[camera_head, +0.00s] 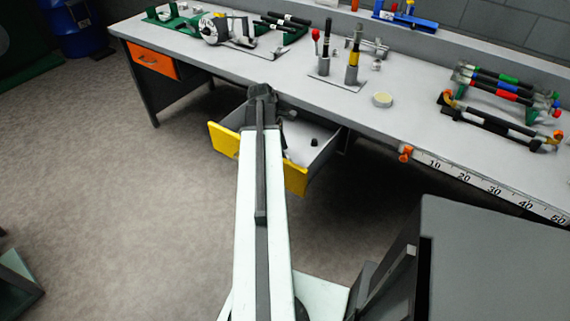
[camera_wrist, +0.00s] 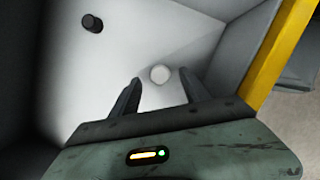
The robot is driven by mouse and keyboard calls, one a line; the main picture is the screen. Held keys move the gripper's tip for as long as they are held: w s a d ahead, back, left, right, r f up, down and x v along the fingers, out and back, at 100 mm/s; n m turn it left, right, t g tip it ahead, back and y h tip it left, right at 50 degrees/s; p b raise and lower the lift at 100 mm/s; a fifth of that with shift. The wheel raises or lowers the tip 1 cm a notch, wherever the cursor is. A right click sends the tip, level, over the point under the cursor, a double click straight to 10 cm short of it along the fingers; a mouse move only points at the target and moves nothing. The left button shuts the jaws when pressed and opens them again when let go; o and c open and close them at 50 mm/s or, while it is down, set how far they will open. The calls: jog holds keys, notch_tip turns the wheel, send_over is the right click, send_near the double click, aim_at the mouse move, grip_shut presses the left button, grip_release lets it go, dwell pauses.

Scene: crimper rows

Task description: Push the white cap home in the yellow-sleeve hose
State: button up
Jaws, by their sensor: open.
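A small round white piece (camera_wrist: 160,73), which looks like the white cap, lies on the pale floor of the open drawer. In the wrist view my gripper (camera_wrist: 159,86) is open above the drawer floor, its fingers on either side of the cap in the picture. I cannot tell how high above it the fingers are. The cap is not distinguishable in the head view, where my arm hides part of the drawer. An upright hose with a yellow sleeve (camera_head: 353,57) stands in a holder on the bench.
The drawer has a yellow front (camera_head: 296,180) and grey side walls close to my gripper. A black cylinder (camera_wrist: 92,23) lies in it. A cream disc (camera_head: 382,99) and racked hoses (camera_head: 505,90) are on the bench.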

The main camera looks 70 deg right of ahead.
jog(key=b+x, duration=0.1)
jog(key=x, duration=0.2)
jog(key=shift+f+b, duration=0.1)
jog(key=shift+b, duration=0.2)
grip_shut()
jog(key=shift+r, duration=0.25)
notch_tip(320, 180, up, 10)
jog(key=p, duration=1)
jog(key=shift+p, duration=0.3)
